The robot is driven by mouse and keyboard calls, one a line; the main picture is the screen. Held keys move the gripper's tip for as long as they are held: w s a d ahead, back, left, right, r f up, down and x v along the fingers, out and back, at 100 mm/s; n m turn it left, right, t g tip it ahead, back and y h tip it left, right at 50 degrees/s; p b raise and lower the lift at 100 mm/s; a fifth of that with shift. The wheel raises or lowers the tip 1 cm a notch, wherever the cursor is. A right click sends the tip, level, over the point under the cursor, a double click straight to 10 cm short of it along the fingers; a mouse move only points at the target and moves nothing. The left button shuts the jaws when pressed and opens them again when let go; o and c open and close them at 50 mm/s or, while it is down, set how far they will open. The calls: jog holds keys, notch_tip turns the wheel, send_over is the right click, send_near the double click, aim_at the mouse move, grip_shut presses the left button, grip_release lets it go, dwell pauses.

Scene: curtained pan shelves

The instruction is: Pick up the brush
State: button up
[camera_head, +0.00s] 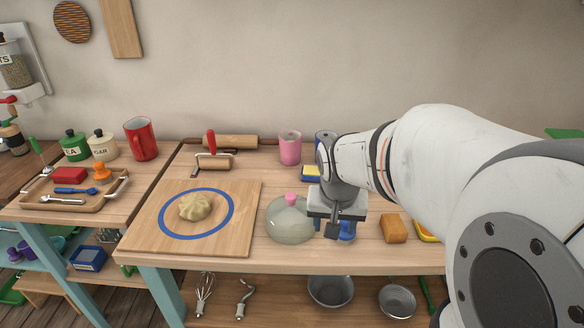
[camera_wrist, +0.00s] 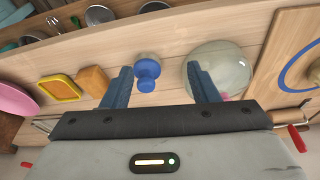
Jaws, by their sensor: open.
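A small blue piece with a round knob and wider base (camera_wrist: 147,72), which looks like a palm brush, stands on the wooden worktop. In the head view the blue piece (camera_head: 347,231) is partly hidden behind my gripper (camera_head: 335,222). In the wrist view my gripper (camera_wrist: 159,69) is open, with the blue piece between its two fingers, nearer the left one.
A glass lid with a pink knob (camera_head: 289,218) stands close left of my gripper. An orange-brown block (camera_head: 393,228) is to the right. A board (camera_head: 245,225) with dough (camera_head: 195,206) lies further left. A tray (camera_head: 40,208) holds a blue-handled utensil (camera_head: 75,190).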

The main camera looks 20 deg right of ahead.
aim_at(345, 228)
jog(key=w+d+f+m, duration=0.1)
jog(key=w+d, duration=0.1)
jog(key=w+d+f+m, duration=0.1)
jog(key=w+d, duration=0.1)
jog(key=w+d+f+m+p, duration=0.1)
jog(key=w+d+f, duration=0.1)
jog(key=w, duration=0.1)
jog(key=shift+d+h, duration=0.3)
jog(key=shift+w+p+x, duration=0.1)
jog(key=shift+p+x, duration=0.15)
jog(key=shift+x, duration=1)
jog(key=shift+w+p+x, duration=0.15)
jog(key=shift+p+x, duration=0.1)
jog(key=shift+x, duration=1)
jog(key=shift+r, duration=0.1)
jog(key=shift+c, duration=0.4)
jog(key=c, duration=1)
